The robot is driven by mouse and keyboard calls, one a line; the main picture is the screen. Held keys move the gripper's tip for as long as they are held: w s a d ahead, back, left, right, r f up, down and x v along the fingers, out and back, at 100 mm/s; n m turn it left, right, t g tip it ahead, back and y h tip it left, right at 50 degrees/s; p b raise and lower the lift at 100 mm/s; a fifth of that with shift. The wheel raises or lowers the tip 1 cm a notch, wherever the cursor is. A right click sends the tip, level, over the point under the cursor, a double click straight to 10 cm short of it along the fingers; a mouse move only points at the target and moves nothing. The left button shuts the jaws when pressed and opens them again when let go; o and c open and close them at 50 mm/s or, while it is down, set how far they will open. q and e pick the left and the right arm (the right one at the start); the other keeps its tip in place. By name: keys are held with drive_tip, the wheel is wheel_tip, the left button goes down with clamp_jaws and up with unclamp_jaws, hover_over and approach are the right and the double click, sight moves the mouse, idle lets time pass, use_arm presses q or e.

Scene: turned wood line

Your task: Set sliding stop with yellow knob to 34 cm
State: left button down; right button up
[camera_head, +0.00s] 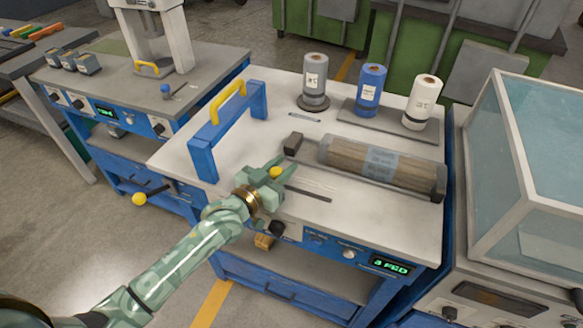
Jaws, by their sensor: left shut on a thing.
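My left gripper (268,178) reaches in over the front of the white worktop and is shut on the yellow knob (276,172) of the sliding stop. The gripper's fingers hide the body of the stop. A dark slot or rail (310,194) runs to the right from the gripper along the worktop. Faint scale marks (318,185) lie behind it, too small to read. My right gripper is not in view.
A wooden cylinder (345,159) lies behind the rail, with a dark block (293,143) at its left. A blue frame with a yellow handle (229,101) stands left. Grey, blue and white rolls (369,90) stand at the back. A lit display (391,266) is on the front.

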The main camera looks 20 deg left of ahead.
use_arm(q)
drive_tip(key=shift+a, duration=0.2)
drive_tip(key=c, duration=1.1)
unclamp_jaws()
drive_tip(key=shift+a, duration=0.15)
drive_tip(key=shift+o, duration=0.2)
drive_tip(key=shift+s, duration=0.3)
drive_tip(key=p+v, duration=0.3)
drive_tip(key=v, duration=1.2)
drive_tip(key=shift+s+a, duration=0.2)
drive_tip(key=shift+s, duration=0.1)
